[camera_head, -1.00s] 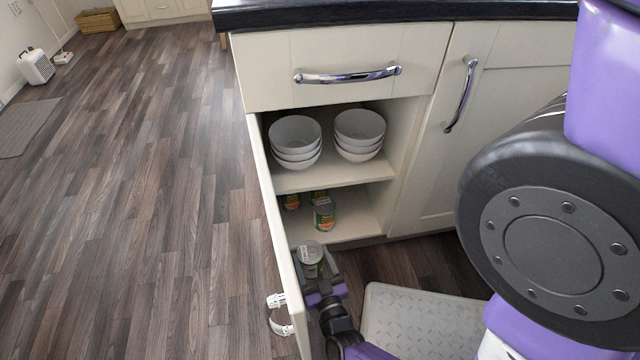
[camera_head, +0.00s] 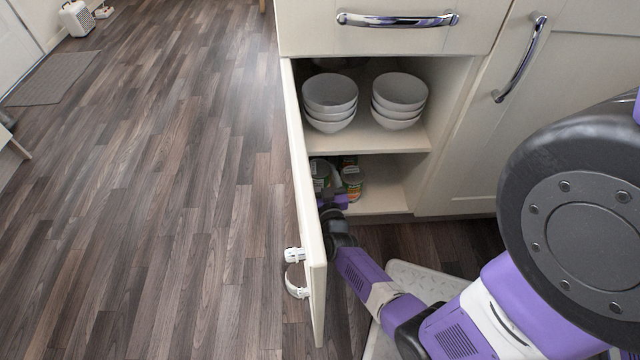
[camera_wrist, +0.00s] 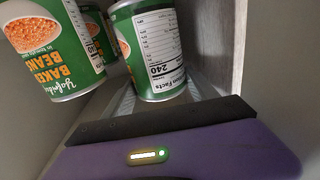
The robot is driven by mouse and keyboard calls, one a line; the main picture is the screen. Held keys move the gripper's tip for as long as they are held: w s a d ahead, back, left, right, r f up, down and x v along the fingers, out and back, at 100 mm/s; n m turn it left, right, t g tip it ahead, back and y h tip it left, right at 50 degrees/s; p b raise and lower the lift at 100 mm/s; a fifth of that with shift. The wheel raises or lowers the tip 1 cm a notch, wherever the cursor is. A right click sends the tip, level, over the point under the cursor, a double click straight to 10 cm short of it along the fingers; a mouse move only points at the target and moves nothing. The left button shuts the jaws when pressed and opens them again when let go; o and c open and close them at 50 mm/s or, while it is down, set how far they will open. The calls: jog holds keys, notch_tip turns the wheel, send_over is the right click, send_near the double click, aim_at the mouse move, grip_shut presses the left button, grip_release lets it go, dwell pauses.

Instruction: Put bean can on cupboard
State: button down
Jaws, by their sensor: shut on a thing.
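The cupboard (camera_head: 385,208) stands open, with a bean can (camera_head: 352,185) on its lower shelf and part of another behind it. My gripper (camera_head: 328,187) reaches in at the left of the lower compartment, shut on a bean can (camera_head: 320,168). The head view shows only part of the held can. In the wrist view this green-labelled can (camera_wrist: 155,50) is in front of my gripper, close to the pale side wall. A baked-bean can (camera_wrist: 50,50) is beside it at left, with another partly hidden behind. I cannot tell whether the held can touches the shelf.
White bowls (camera_head: 330,100) sit in two stacks on the upper shelf. The drawer (camera_head: 390,30) above is shut. Bare shelf shows right of the cans. Open floor (camera_head: 180,220) lies left.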

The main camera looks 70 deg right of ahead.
aim_at(321, 186)
jog(key=shift+f+b, duration=1.35)
jog(key=shift+f, duration=0.3)
jog(key=shift+f, duration=0.2)
jog(key=c, duration=0.5)
grip_release()
jog(key=shift+s+a+r, duration=0.1)
jog(key=shift+r, duration=0.1)
jog(key=p+v, duration=0.4)
jog(key=v, duration=0.8)
